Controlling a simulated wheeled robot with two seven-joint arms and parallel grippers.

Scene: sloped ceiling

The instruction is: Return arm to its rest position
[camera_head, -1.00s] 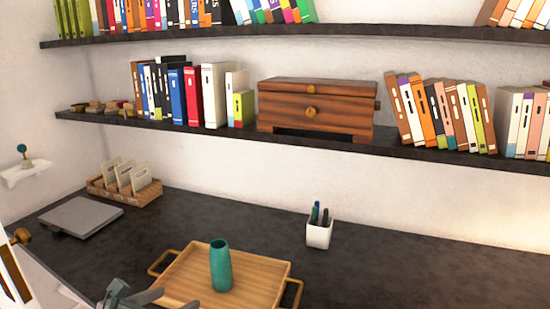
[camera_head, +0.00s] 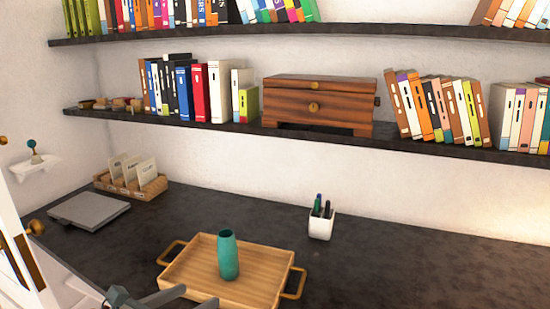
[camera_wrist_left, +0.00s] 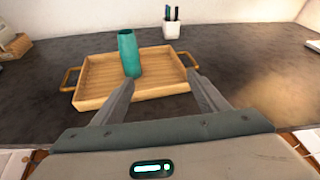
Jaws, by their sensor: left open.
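My left gripper (camera_head: 196,297) comes in low at the bottom edge of the head view, in front of the wooden tray (camera_head: 178,274). Its fingers are apart with nothing between them. In the left wrist view the open left gripper (camera_wrist_left: 161,82) points toward the tray (camera_wrist_left: 90,101). A teal vase (camera_head: 228,256) stands upright on the tray, apart from the fingers; it also shows in the left wrist view (camera_wrist_left: 129,53). My right gripper is in neither view.
The dark desk (camera_head: 400,265) is clear to the right. A white pen cup (camera_head: 321,226), a grey closed laptop-like slab (camera_head: 89,210) and a card holder (camera_head: 130,180) stand on it. Shelves with books and a wooden box (camera_head: 317,103) hang above. A white panel with brass knobs (camera_head: 20,255) edges the left.

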